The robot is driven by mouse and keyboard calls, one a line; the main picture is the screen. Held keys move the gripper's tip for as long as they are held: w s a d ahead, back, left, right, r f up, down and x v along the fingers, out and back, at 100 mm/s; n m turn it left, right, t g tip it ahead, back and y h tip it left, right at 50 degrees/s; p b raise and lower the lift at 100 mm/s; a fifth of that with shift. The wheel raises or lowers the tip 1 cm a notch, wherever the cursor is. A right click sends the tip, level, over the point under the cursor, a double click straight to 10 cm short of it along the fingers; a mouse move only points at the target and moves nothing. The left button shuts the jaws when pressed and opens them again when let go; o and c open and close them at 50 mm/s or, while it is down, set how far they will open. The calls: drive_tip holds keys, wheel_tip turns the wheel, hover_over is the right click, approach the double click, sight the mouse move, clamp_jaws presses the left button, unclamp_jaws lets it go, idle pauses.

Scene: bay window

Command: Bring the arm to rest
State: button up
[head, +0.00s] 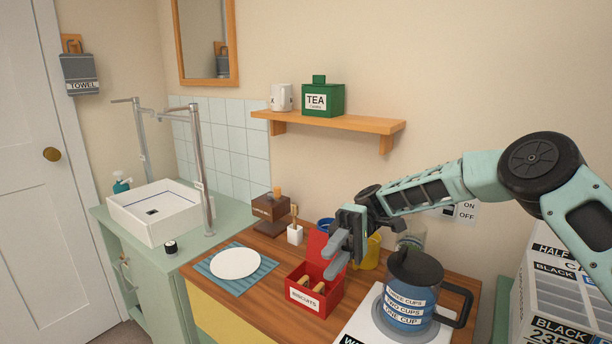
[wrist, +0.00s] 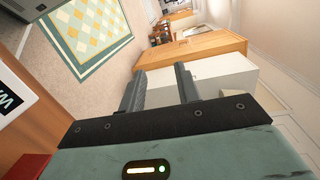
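My arm reaches in from the right in the head view. My gripper (head: 331,255) hangs in the air above the red biscuits box (head: 314,297) on the wooden counter, left of the blue kettle (head: 411,285). Its two fingers are apart, with nothing between them. The wrist view also shows my gripper (wrist: 160,78) with a clear gap between the fingers. The biscuits box is open and holds several biscuits. Whether the gripper touches its raised red lid cannot be told.
A white plate (head: 235,263) lies on a blue mat. A white cup, a brown box and a yellow container (head: 369,252) stand near the wall. The shelf (head: 328,121) holds a mug and a tea tin. A labelled stack (head: 560,285) stands at the right.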

drive_tip(key=s+a+r+m+t+h+p, duration=0.1)
drive_tip(key=s+r+t+h+p, duration=0.15)
drive_tip(key=s, duration=0.45)
drive_tip(key=s+a+r+m+t+h+p, duration=0.1)
drive_tip(key=s+r+t+h, duration=0.2)
drive_tip(key=s, duration=0.5)
drive_tip(key=s+d+r+m+t+h+p, duration=0.1)
drive_tip(key=s+d+t+h+p, duration=0.2)
drive_tip(key=s+d+t, duration=0.6)
drive_tip(key=shift+s+d+p, duration=0.5)
drive_tip(key=shift+s+d, duration=0.3)
drive_tip(key=shift+d, duration=0.35)
